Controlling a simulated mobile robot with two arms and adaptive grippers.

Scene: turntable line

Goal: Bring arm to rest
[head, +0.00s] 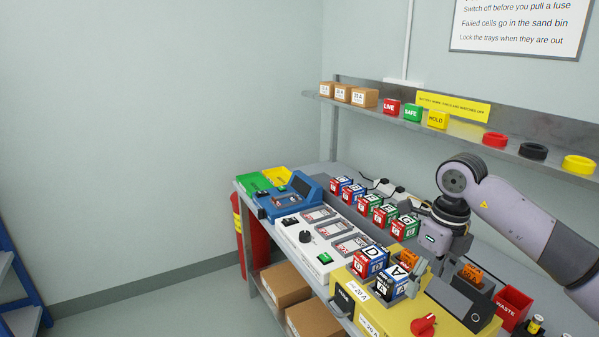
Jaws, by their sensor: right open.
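My right arm comes in from the right edge over the bench. My right gripper (426,277) is open, pointing down just above the yellow unit (463,324). Its fingers are close to the block marked A (393,283); I cannot tell whether they touch it. A block marked D (368,262) stands just left of the A block. My left gripper is not in view.
A white panel (289,236) and a blue device (291,192) lie to the left. Several lettered blocks (371,209) stand in a row behind. A red waste bin (513,306) is at right. A shelf (460,128) runs above.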

